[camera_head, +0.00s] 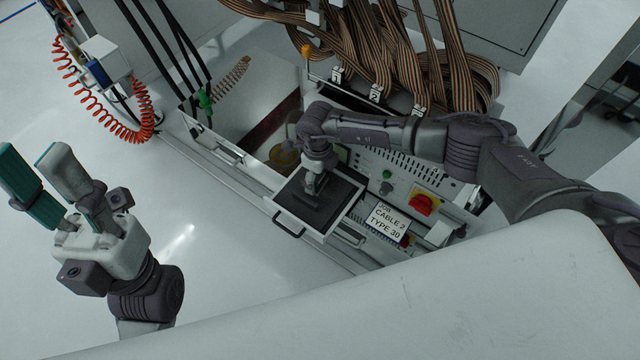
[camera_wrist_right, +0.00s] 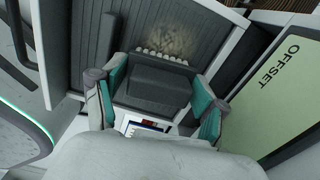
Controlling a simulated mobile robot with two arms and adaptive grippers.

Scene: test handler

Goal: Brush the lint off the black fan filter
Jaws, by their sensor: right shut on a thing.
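The black fan filter (camera_head: 325,214) is a dark square panel in a pulled-out, light-framed tray with a handle. In the right wrist view its ribbed grey face (camera_wrist_right: 75,45) carries a pale, fuzzy lint patch (camera_wrist_right: 170,38). My right gripper (camera_head: 314,188) is over the filter, shut on a dark grey brush (camera_wrist_right: 158,84) between its teal pads. The brush's pale bristles (camera_wrist_right: 160,55) lie at the near edge of the lint; whether they touch the filter I cannot tell. My left gripper (camera_head: 32,158) is open and empty at the far left, away from the filter.
A panel with a red knob (camera_head: 422,204) and a "CABLE 2 TYPE 30" card (camera_head: 386,222) is right of the tray. Brown ribbon cables (camera_head: 385,50) hang behind. A green "OFFSET" panel (camera_wrist_right: 275,85) stands beside the right gripper. The white surface (camera_head: 215,265) at left is clear.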

